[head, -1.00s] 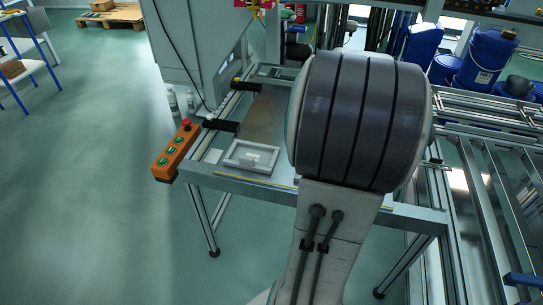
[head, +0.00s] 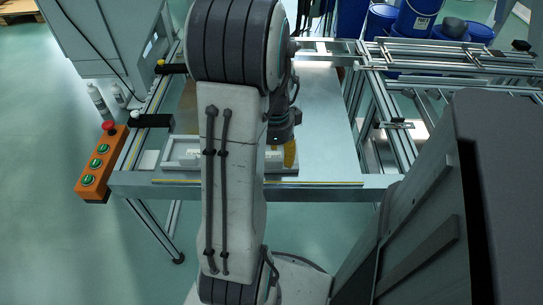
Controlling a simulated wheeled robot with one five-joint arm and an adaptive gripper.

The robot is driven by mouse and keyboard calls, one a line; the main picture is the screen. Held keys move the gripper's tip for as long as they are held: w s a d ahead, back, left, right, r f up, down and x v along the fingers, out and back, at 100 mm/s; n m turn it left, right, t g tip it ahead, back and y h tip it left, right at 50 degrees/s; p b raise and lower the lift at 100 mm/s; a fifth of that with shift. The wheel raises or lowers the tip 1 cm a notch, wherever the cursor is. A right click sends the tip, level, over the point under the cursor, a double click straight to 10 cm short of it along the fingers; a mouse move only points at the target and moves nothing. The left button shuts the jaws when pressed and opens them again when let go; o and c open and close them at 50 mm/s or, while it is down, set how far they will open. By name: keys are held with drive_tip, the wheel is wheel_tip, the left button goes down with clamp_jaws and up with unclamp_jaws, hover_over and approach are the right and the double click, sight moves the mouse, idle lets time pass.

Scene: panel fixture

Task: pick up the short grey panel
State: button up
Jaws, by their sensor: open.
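A light grey rectangular frame or tray (head: 178,153) lies on the table near its front edge, left of centre. My upright arm link hides its middle, and a part of it shows again right of the link. I cannot tell for certain which piece is the short grey panel. My gripper (head: 281,156) shows partly beside the right side of my arm, low over the table, with a dark wrist above and a yellow part at its lower right. It is open. Its fingertips are mostly hidden, and I cannot tell whether they touch anything.
The table top (head: 325,115) is bare on the right. An orange button box (head: 101,163) is fixed at the left corner. Black clamps (head: 152,120) sit along the left rail. Metal rail framing (head: 400,125) stands right, with blue drums (head: 417,18) behind.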

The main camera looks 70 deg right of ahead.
sight(275, 161)
drive_tip(key=shift+d+f+b, duration=0.1)
drive_tip(key=shift+f+b, duration=0.35)
drive_tip(key=shift+f, duration=1.45)
clamp_jaws()
